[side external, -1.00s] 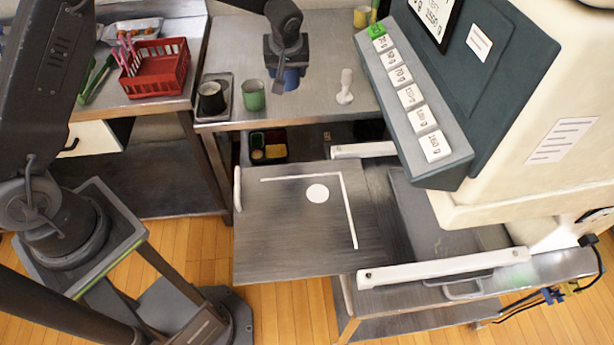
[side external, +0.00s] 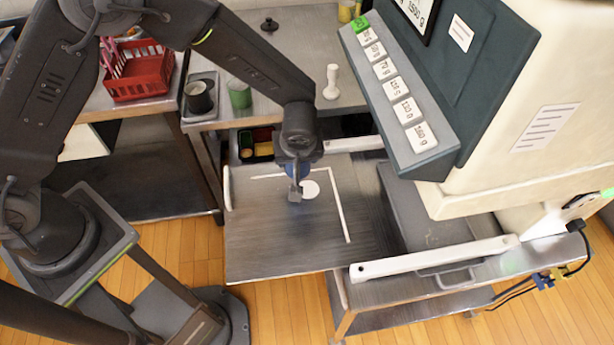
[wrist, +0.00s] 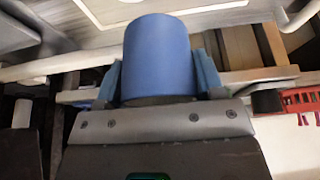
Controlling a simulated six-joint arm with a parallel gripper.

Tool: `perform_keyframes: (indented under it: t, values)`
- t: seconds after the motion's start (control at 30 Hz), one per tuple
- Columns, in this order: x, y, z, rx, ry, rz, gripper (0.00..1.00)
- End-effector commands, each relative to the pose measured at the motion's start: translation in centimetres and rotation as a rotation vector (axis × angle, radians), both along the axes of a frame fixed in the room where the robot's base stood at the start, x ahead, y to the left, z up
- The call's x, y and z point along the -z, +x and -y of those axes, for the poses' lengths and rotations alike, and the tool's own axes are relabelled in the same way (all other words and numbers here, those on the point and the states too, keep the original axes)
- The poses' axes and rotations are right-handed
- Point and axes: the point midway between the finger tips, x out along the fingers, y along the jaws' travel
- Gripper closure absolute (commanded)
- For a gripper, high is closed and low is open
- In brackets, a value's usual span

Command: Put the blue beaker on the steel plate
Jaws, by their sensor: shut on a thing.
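The blue beaker (wrist: 157,58) is between the fingers of my gripper (wrist: 160,75) in the wrist view. In the side view my gripper (side external: 297,185) is over the steel plate (side external: 270,235), near the white disc (side external: 310,189) marked on it. Only a little of the blue beaker (side external: 290,169) shows there, as my gripper hides most of it. My gripper is shut on the beaker. I cannot tell whether the beaker touches the plate. The plate has a white L-shaped line on its surface.
A green cup (side external: 240,95) and a dark cup in a tray (side external: 198,97) stand on the back bench. A white pestle-like piece (side external: 331,82) stands there too. A red basket (side external: 140,75) is at the back left. The big machine with keys (side external: 395,90) rises at right.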

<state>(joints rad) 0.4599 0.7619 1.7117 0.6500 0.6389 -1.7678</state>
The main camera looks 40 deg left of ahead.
Motion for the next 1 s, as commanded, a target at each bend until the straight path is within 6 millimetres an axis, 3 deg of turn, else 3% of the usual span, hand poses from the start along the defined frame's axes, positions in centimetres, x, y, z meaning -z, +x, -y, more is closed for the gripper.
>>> perform_keyframes:
  t: [0.1,0.23,0.6,0.97,1.0]
  values:
    - [1.1,0.2,1.9,0.002,0.000,0.000,0.61]
    - [1.6,0.2,2.7,0.000,-0.001,0.001,0.61]
    - [5.6,0.2,2.7,0.000,-0.001,-0.002,0.61]
    - [5.9,0.2,2.7,0.000,-0.001,-0.002,0.61]
    - [6.0,0.2,2.7,0.000,-0.001,-0.002,0.36]
